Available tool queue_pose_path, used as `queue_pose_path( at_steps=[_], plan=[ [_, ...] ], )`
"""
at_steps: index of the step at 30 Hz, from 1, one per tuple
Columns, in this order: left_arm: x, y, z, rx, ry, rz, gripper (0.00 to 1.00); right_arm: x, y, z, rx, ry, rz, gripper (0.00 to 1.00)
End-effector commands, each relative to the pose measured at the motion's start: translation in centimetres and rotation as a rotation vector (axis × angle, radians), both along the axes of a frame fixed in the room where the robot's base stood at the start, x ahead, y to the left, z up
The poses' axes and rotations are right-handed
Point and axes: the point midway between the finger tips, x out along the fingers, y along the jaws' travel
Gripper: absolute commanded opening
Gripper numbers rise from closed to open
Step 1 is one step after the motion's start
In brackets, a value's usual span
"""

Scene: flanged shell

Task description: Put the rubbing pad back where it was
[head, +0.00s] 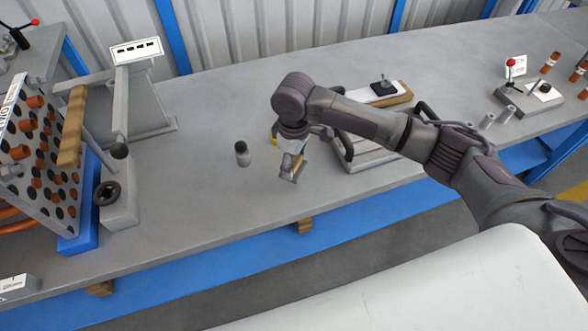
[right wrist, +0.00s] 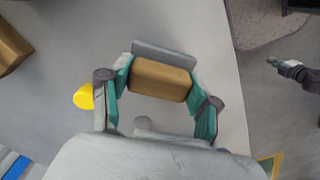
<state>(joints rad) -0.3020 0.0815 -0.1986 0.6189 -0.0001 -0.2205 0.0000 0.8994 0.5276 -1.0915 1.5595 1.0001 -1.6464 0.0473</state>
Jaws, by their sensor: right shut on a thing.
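The rubbing pad, a brown block with a grey plate along one side, sits between the fingers of my right gripper in the right wrist view (right wrist: 160,80). In the head view my right gripper (head: 290,172) is shut on it above the grey workbench (head: 215,195), near the front edge. The fingers partly hide the pad there, and I cannot tell whether it touches the bench. A small dark gripper-like shape (right wrist: 290,70) at the right of the wrist view may be my left gripper; its jaws are too small to read.
A grey bottle (head: 242,154) stands left of my right gripper. A yellow round thing (right wrist: 83,96) is beside it in the wrist view. A frame with black handles (head: 365,160) lies to the right. A perforated plate with orange plugs (head: 42,160) stands left.

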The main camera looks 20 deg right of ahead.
Motion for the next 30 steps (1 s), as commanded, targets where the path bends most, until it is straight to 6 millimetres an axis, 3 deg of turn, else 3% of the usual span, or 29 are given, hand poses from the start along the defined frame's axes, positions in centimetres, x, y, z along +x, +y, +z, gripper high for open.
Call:
queue_pose_path(
  at_steps=[7, 19, 20, 21, 24, 30],
  plan=[
    [0.3, -0.4, 0.3, -0.005, -0.004, -0.001, 0.0, -0.1, 0.0, -3.4, -0.001, 0.002, 0.0, 0.29],
    [0.3, -0.4, 0.3, -0.005, -0.005, -0.001, 0.0, -0.1, 0.0, -3.9, -0.001, 0.002, -0.001, 0.29],
    [0.3, -0.4, 0.3, -0.005, -0.005, -0.001, 0.0, -0.1, 0.0, -3.9, -0.001, 0.001, -0.001, 0.67],
    [0.3, -0.4, 0.3, -0.005, -0.005, -0.001, 0.0, -0.1, 0.0, -3.9, -0.001, 0.001, -0.001, 0.73],
    [0.3, -0.4, 0.3, -0.005, -0.005, -0.001, 0.0, -0.1, 0.0, -3.9, -0.001, 0.001, -0.001, 0.87],
    [0.3, -0.3, 0.3, -0.004, -0.005, -0.001, 0.0, -0.1, 0.0, -3.9, -0.001, 0.001, -0.001, 0.87]
  ],
)
